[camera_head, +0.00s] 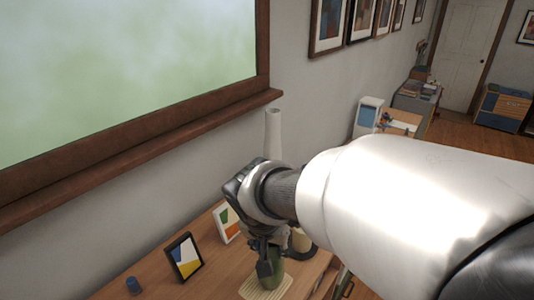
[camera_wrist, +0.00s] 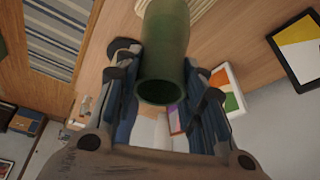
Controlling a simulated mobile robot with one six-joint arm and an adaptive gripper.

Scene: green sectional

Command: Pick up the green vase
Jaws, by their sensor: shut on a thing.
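The green vase (camera_wrist: 164,55) stands between the two fingers of my gripper (camera_wrist: 165,85) in the wrist view, with its open mouth toward the camera. The fingers are closed on its sides. In the head view, the green vase (camera_head: 271,268) is partly hidden behind my gripper (camera_head: 266,262) and shows above a pale slatted mat on the wooden cabinet top. I cannot tell whether its base touches the mat.
The pale mat (camera_head: 256,292) lies on the wooden top (camera_head: 215,282). A dark-framed picture (camera_head: 184,257), a white-framed picture (camera_head: 226,222) and a small blue cup (camera_head: 133,285) stand to the left. A tall white vase (camera_head: 273,135) stands behind my wrist.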

